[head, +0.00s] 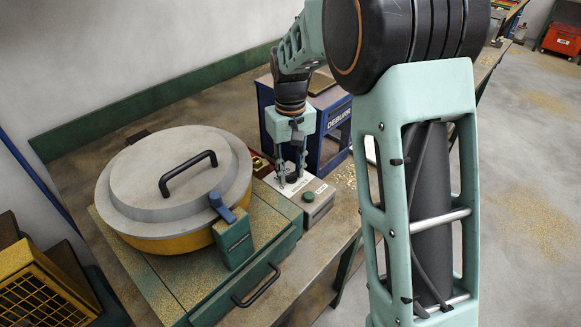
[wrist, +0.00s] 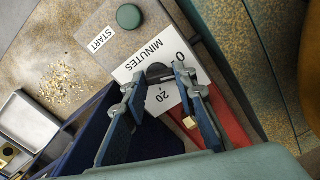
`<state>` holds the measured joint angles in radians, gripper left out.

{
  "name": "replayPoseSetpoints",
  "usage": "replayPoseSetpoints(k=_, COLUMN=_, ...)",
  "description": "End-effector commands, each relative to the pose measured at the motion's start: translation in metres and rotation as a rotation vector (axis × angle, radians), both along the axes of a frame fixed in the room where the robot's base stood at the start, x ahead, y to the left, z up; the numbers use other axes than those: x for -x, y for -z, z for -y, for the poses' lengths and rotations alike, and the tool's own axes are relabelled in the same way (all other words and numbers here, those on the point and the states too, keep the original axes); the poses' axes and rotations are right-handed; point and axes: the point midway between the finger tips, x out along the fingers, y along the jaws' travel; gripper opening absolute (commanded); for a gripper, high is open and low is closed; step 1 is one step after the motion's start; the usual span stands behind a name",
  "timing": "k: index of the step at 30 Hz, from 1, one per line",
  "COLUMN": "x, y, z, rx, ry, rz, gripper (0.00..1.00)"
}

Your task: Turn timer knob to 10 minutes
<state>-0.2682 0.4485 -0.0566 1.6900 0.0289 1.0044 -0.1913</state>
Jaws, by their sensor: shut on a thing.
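The timer is a small grey box (head: 318,211) with a white dial plate and a green button (head: 308,197). In the wrist view its plate (wrist: 145,60) reads "MINUTES", with "0" and "20" at the dial. The dark knob (wrist: 157,70) shows partly between my fingertips. My gripper (head: 291,181) points down at the dial and is shut on the knob; both fingers also show in the wrist view (wrist: 160,80). The fingers hide the knob's sides and part of the scale. I cannot read which mark the knob points to.
A round lidded drum (head: 178,185) with a black handle and blue latch stands left of the timer. A blue "DEBURR" stand (head: 337,122) is close behind the gripper. In the wrist view the green button (wrist: 129,16) labelled "START" lies beyond the dial, and brass chips (wrist: 62,82) lie at left.

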Motion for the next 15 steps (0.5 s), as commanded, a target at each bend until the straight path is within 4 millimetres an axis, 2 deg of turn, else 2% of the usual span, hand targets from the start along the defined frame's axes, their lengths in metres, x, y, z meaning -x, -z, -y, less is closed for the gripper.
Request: replayPoseSetpoints(k=15, x=-0.0018, y=-0.0017, z=-0.0006, rx=0.0, ry=0.451, rz=0.001, gripper=0.02)
